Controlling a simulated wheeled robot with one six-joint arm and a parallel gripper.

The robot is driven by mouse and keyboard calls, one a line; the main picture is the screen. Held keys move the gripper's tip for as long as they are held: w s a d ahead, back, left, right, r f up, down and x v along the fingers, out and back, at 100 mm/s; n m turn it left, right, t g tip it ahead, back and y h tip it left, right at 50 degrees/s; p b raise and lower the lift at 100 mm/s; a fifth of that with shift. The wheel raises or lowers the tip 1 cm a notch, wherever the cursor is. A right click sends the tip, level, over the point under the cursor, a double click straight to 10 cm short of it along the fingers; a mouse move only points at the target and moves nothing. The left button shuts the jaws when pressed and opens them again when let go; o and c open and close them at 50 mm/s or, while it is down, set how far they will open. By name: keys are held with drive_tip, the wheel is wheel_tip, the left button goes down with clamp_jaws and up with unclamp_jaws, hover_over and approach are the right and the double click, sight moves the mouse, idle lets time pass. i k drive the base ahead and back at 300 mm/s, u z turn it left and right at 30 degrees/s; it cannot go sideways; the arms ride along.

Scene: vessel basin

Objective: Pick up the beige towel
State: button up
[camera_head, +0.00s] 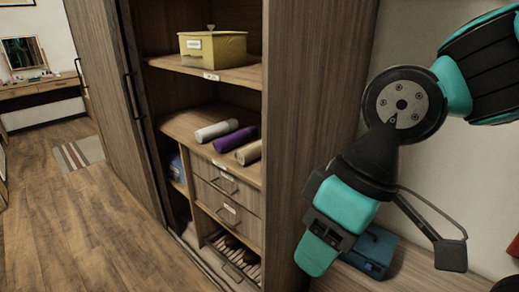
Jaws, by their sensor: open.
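The beige towel (248,152) is a rolled bundle on the middle shelf of the open wardrobe. It is the rightmost of three rolls, and its right end is partly cut off by the wardrobe's side panel. A purple roll (235,139) lies just to its left, with a pale grey-white roll (215,130) further left. My gripper (317,258) hangs at the lower right, pointing down, outside the wardrobe and to the right of its side panel. It is open, apart from the towel, and nothing shows in it.
The wardrobe side panel (310,110) stands between my gripper and the rolls. A yellow box (213,53) sits on the shelf above; drawers (226,187) are below. A blue case (372,251) is behind my gripper.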

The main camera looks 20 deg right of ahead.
sight(243, 157)
drive_tip(key=u, duration=1.95)
drive_tip(key=i, duration=2.2)
drive_tip(key=z, duration=3.3)
